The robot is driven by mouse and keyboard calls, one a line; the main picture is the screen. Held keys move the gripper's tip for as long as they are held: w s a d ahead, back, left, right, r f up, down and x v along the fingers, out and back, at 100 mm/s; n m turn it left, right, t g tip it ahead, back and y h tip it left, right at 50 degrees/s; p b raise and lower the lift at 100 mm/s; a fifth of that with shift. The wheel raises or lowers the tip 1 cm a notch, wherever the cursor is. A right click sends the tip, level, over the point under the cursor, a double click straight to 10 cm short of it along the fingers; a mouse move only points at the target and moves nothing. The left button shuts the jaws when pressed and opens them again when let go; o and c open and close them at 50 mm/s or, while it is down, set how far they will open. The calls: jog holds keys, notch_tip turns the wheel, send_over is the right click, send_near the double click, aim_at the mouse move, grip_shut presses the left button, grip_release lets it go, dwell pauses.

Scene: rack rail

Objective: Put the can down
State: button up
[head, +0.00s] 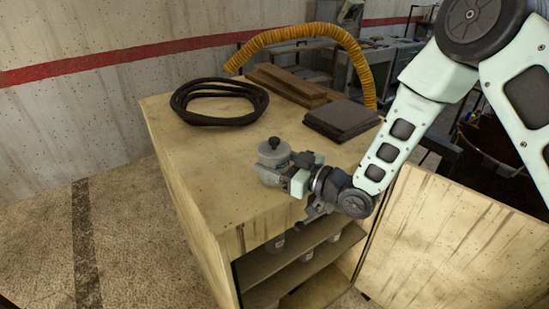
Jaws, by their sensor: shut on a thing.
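A grey can (273,153) with a dark knob on its lid is upright at the middle of the wooden cabinet top (190,165). My gripper (277,173) reaches in from the right and is shut on the can's side. The fingers are small in this view and partly merge with the can. I cannot tell whether the can's base touches the top or is slightly above it.
A coiled black hose (219,103), wooden boards (287,84) and a stack of dark pads (341,120) lie at the back of the top. An open door (450,245) stands at right; shelves (300,262) below hold several containers. The top's left front is clear.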

jog(key=shift+f+b, duration=0.2)
jog(key=shift+b, duration=0.1)
jog(key=o, duration=1.1)
jog(key=shift+r, duration=0.1)
jog(key=shift+r, duration=0.15)
jog(key=b+v, duration=0.6)
jog(key=v, duration=0.6)
